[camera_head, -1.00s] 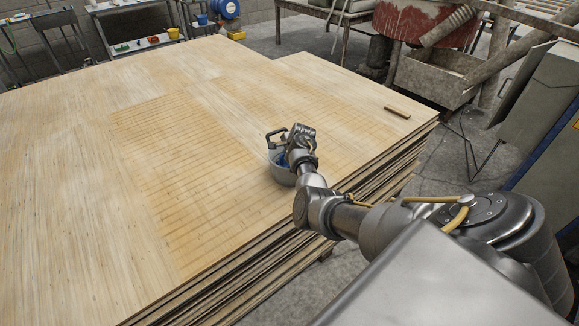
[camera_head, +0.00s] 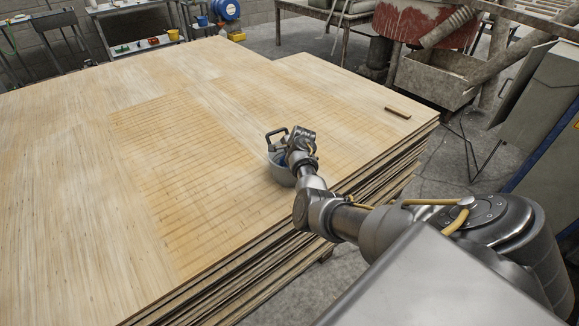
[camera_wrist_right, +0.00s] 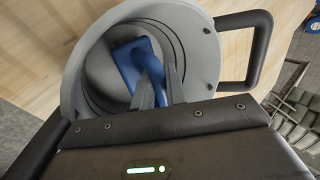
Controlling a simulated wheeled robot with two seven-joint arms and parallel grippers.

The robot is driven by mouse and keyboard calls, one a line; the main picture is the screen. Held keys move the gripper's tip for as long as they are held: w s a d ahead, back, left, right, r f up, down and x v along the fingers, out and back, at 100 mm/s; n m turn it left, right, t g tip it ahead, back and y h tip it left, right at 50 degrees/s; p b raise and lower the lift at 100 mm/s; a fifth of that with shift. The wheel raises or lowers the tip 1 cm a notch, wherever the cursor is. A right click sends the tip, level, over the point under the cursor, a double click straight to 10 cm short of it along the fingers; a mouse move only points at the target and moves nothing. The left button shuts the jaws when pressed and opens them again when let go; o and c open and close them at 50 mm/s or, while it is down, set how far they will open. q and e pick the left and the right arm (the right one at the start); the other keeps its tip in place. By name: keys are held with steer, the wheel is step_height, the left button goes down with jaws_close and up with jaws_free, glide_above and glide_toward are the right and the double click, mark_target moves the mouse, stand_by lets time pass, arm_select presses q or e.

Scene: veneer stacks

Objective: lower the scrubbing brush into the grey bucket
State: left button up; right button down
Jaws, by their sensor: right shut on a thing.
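The grey bucket (camera_head: 282,174) stands on the veneer stack near its front right edge, and my right arm partly hides it. In the right wrist view the bucket (camera_wrist_right: 92,75) is seen from above, with a dark handle at its side. The blue scrubbing brush (camera_wrist_right: 132,62) is inside the bucket's rim, its handle between my fingers. Whether it touches the bottom I cannot tell. My right gripper (camera_wrist_right: 160,88) is shut on the brush, with its fingers reaching into the bucket mouth. My left gripper is not in view.
The veneer stack (camera_head: 75,185) is wide and mostly clear. A small brown block (camera_head: 398,112) lies near its right corner. A grey cabinet (camera_head: 545,115) stands on the right, and a shelf with small bins (camera_head: 140,45) is at the back.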

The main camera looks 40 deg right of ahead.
steer(key=c, duration=1.3)
jaws_free()
steer(key=shift+c, duration=0.2)
steer(key=p+v, duration=0.1)
steer(key=v, duration=0.9)
steer(key=shift+s+r+p, duration=0.25)
steer(key=shift+r+p, duration=0.1)
